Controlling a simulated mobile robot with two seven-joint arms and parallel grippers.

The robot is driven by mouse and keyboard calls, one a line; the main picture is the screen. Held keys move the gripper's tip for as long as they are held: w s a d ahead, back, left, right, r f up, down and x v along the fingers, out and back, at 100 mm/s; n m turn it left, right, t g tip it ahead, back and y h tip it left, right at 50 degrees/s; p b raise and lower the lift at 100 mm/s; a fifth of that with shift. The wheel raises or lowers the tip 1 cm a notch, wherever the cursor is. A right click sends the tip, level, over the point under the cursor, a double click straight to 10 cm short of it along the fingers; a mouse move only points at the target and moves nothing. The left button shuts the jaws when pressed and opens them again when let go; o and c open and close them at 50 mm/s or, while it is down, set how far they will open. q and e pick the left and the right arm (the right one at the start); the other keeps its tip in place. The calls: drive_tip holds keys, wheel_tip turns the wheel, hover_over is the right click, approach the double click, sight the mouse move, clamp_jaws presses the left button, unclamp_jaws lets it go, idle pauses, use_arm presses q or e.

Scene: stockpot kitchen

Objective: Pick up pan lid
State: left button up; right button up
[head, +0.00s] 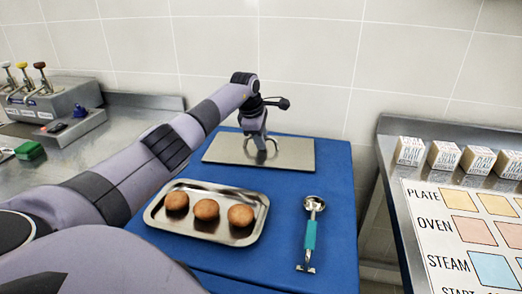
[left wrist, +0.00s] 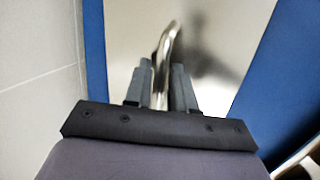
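The pan lid (head: 218,150) is a flat rectangular steel plate with an arched handle, at the back of the blue surface. It appears to lie flat there. My left gripper (head: 262,146) reaches down over the lid's middle. In the left wrist view the lid (left wrist: 225,50) shows beyond the fingers, and its curved handle (left wrist: 170,42) runs between the two grey fingertips (left wrist: 161,72). The fingers stand close on both sides of the handle and look shut on it. My right gripper is not in view.
A steel tray (head: 158,217) with three round brown patties stands in front of the lid. A teal-handled scoop (head: 310,235) lies to its right. The tiled wall (head: 310,60) is close behind. A counter with small labelled boxes (head: 444,155) and a chart (head: 460,225) stands at right.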

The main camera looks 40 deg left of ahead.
use_arm(q)
clamp_jaws()
drive_tip(key=shift+r, duration=0.1)
